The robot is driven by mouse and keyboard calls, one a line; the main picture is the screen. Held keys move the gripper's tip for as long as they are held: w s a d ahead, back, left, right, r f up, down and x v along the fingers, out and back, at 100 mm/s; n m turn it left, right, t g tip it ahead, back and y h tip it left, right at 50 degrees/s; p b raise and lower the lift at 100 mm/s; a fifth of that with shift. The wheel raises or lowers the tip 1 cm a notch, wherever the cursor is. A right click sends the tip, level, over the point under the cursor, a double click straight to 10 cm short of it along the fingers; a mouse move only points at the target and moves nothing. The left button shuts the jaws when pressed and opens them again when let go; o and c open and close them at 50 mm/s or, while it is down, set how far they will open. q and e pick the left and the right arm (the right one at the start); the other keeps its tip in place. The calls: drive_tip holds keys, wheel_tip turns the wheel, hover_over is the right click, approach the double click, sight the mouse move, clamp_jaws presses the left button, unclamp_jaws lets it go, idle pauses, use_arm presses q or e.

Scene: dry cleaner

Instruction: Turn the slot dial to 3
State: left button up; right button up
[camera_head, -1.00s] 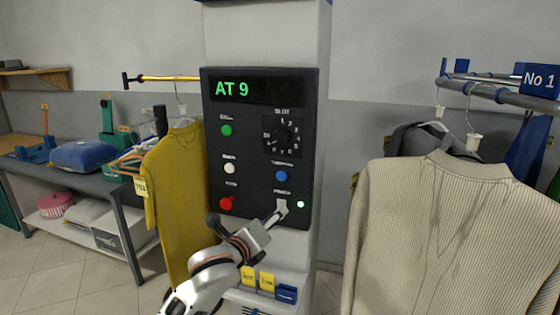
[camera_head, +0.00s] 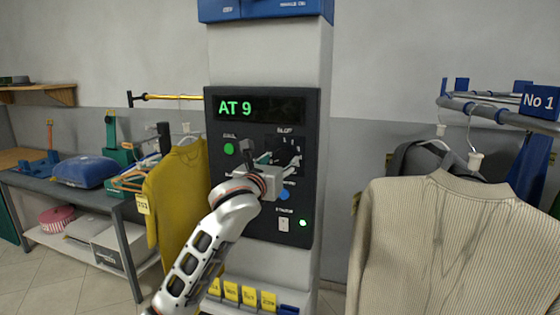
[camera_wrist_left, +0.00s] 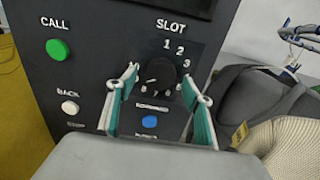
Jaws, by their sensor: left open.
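The slot dial (camera_wrist_left: 160,74) is a black round knob on the dark control panel (camera_wrist_left: 95,20), with white numbers around it. In the left wrist view 1, 2 and 3 show at its upper right; some other numbers are partly hidden. My left gripper (camera_wrist_left: 158,100) is open, its two teal-padded fingers on either side of the dial in that view; I cannot tell whether they touch it. In the head view my left gripper (camera_head: 268,158) covers much of the dial. The display (camera_head: 258,107) reads AT 9. My right gripper is not in view.
A yellow garment (camera_head: 178,200) hangs close on the left, a cream sweater (camera_head: 450,240) on the right.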

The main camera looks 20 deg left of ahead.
use_arm(q)
drive_tip(key=shift+w, duration=0.55)
drive_tip(key=c, duration=1.1)
drive_tip(key=shift+n, duration=0.3)
